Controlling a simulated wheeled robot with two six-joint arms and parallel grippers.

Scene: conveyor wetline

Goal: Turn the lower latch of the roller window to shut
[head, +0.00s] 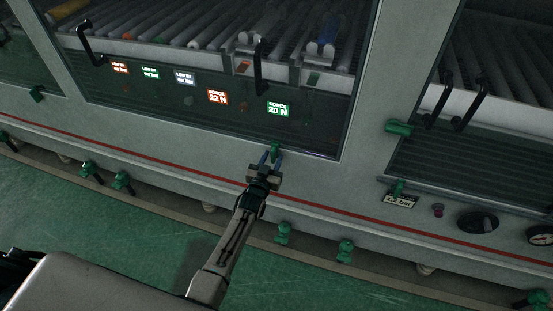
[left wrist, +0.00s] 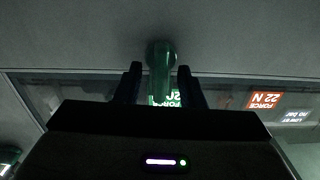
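The roller window (head: 180,105) is a dark pane in a pale frame, with rollers behind it. The green lower latch (head: 275,149) sits at its bottom edge, right of centre. My left gripper (head: 269,157) is at this latch, its two fingers reaching up to it from below. In the left wrist view the green latch (left wrist: 161,62) stands between the two dark, spread fingers (left wrist: 159,82), with a gap on its left side. Whether the right finger touches it is unclear. The fingers hide part of the latch in the head view. My right gripper is not in view.
Black handles (head: 260,68) stand out from the window. Other green latches (head: 398,128) sit on the frame to the right. Green valves (head: 284,232) line the lower edge below a red stripe. A gauge (head: 541,238) is at the far right. The green floor in front looks clear.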

